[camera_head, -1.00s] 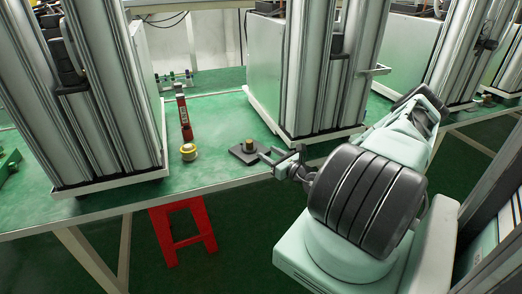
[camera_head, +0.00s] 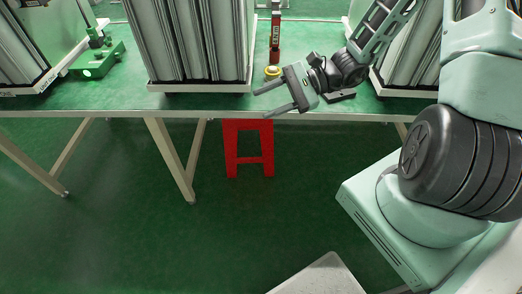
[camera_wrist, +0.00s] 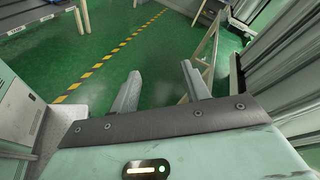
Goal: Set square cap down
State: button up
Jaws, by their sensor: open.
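The square cap (camera_head: 342,97) is a dark flat plate lying on the green table near its front edge, in the head view. My wrist and forearm hide most of it, including its brass knob. My gripper (camera_head: 262,103) is to the left of the cap, at the table's front edge, with its fingers pointing left. The fingers are spread and nothing is between them. In the wrist view my gripper (camera_wrist: 160,68) is open and empty over the green floor. The cap does not show in the wrist view.
The green table (camera_head: 120,102) carries tall sieve columns (camera_head: 190,45). A green device (camera_head: 97,60) is at left. A red stool (camera_head: 248,150) is under the table. Floor in front is clear.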

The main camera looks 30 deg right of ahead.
jog(key=s+a+r+n+g+h, duration=0.1)
jog(key=s+a+r+n+h, duration=0.3)
jog(key=s+n, duration=0.5)
jog(key=s+a+r+n+g+h, duration=0.2)
jog(key=s+a+r+n+h, duration=0.3)
jog(key=s+a+n+h, duration=0.4)
jog(key=s+n, duration=0.1)
jog(key=n, duration=0.3)
jog(key=shift+s+a+r+g+h, duration=0.15)
jog(key=shift+s+a+g+h, duration=0.05)
jog(key=shift+a+g+h, duration=0.15)
jog(key=shift+c, duration=1)
jog(key=shift+d, duration=0.15)
jog(key=shift+c, duration=0.2)
